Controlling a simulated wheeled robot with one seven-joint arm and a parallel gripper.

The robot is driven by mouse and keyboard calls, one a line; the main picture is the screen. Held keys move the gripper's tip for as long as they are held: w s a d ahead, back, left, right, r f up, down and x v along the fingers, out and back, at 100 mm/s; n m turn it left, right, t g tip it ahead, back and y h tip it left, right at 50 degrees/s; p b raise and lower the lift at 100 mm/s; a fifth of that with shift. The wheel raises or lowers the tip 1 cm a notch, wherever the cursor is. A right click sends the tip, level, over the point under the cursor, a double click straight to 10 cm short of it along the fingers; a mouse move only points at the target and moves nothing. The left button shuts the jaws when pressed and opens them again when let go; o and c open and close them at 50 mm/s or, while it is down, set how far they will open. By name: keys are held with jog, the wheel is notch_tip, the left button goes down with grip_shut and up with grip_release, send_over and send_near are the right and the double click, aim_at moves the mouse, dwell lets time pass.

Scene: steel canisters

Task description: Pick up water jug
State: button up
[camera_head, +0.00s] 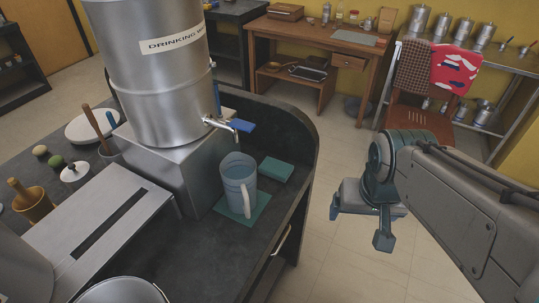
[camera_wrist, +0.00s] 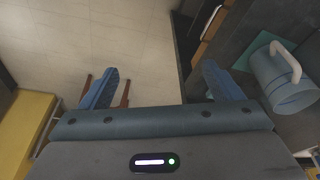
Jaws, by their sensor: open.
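The water jug (camera_head: 237,182) is a pale blue-grey jug with a light handle. It stands upright on a teal mat (camera_head: 259,214) on the dark counter, below the tap of the large steel drinking water canister (camera_head: 152,75). My gripper (camera_head: 360,222) is open and empty, to the right of the counter and apart from the jug, over the floor. In the wrist view the jug (camera_wrist: 282,82) shows at the right edge, handle up, outside the open fingers (camera_wrist: 160,88). The jug's bottom is partly hidden there.
The counter's raised dark edge (camera_head: 300,125) curves behind and right of the jug. A teal folded cloth (camera_head: 275,170) lies beside it. A steel box (camera_head: 95,240) and a wooden mortar (camera_head: 31,203) stand left. A chair (camera_head: 415,105) stands behind my arm. The floor below my gripper is clear.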

aim_at(236, 192)
jog(key=shift+o, duration=0.9)
jog(key=w+a+f+b, duration=0.2)
jog(key=w+a+b, duration=0.1)
jog(key=a, duration=0.5)
jog(key=shift+w+a+f+t+h+b, duration=0.2)
jog(key=shift+w+f+t+h+b, duration=0.1)
jog(key=shift+w, duration=0.5)
jog(key=a+f+t+b, duration=0.1)
jog(key=a+f+b, duration=0.15)
jog(key=a, duration=0.65)
jog(key=a+f+b, duration=0.2)
jog(key=a+f, duration=0.1)
jog(key=a, duration=0.7)
jog(key=shift+y, duration=0.4)
jog(key=w+p, duration=0.1)
jog(key=w, duration=0.5)
jog(key=shift+d, duration=0.1)
jog(key=w, duration=0.2)
jog(key=w+f+p, duration=0.1)
jog(key=w, duration=0.1)
jog(key=shift+w, duration=0.4)
